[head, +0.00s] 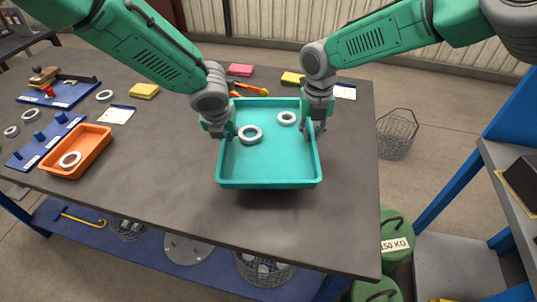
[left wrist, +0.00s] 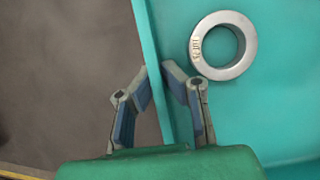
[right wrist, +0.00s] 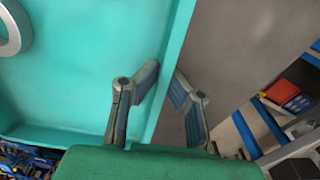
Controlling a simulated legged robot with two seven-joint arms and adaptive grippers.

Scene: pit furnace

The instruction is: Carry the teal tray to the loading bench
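The teal tray (head: 268,165) is in front of me over the dark work table, with a dark shadow under its near edge. It looks level and slightly above the tabletop. Two grey metal rings lie in it, a larger one (head: 250,135) at the left and a smaller one (head: 287,118) at the back. My left gripper (head: 219,130) has its fingers on both sides of the left wall; the left wrist view shows this wall (left wrist: 155,75) between the fingertips. My right gripper (head: 313,128) likewise pinches the right wall (right wrist: 170,60). I cannot tell which surface is the loading bench.
An orange tray (head: 88,150) with a ring stands on the dark table (head: 170,190) at the left. Blue boards (head: 60,95) and yellow (head: 144,91) and pink blocks lie around. At the right are a wire basket (head: 396,135), green weights (head: 393,235) and a blue-framed grey shelf (head: 515,170).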

